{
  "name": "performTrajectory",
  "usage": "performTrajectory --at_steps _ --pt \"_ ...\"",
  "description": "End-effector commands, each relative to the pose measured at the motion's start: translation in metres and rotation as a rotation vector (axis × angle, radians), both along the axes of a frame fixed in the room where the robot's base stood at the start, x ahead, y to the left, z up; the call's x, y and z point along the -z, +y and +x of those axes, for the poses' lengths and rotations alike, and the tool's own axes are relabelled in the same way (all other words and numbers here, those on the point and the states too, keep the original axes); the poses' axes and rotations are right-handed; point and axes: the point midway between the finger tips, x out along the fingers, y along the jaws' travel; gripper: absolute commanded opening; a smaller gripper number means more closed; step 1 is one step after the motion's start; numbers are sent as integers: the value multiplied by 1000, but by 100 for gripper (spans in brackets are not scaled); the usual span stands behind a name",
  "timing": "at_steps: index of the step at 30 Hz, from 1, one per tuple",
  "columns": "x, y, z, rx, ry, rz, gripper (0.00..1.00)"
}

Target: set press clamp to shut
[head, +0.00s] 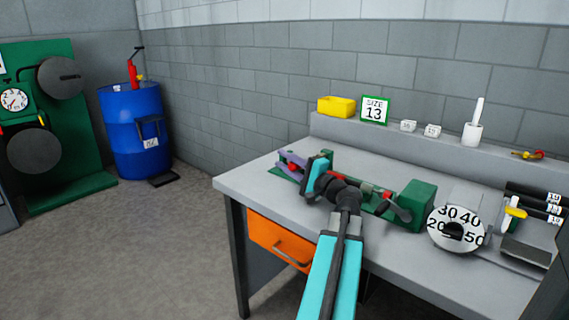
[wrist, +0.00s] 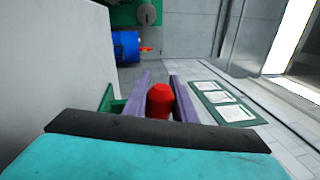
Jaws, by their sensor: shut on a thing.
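The press (head: 408,205) is a long green device lying along the grey bench, with a green block at its right end and red parts (head: 365,187) along its middle. My gripper (head: 291,162) has purple fingers and reaches over the left end of the press. In the wrist view the purple fingers (wrist: 160,82) are closed on either side of a red knob (wrist: 160,101), which I take to be the clamp's handle grip. A green part (wrist: 112,104) shows just left of the fingers. My wrist hides much of the press's left half, so the clamp's position cannot be told.
The bench (head: 245,184) has an orange drawer (head: 280,243). A dial (head: 456,228) stands right of the press. A blue barrel (head: 135,117) stands at the left; open floor lies in front.

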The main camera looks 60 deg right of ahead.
Motion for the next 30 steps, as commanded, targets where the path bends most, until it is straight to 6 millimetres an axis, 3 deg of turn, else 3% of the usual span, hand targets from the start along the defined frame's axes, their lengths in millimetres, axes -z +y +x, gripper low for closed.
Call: performTrajectory --at_steps 6,7,10,22,30 --pt "0 2 1 -7 -1 1 0" --pt "-1 1 0 -7 -1 1 28" --pt "0 1 0 -5 -1 0 43" --pt "-5 -1 -1 0 -1 0 43" --pt "-30 0 0 -2 -1 -2 43"
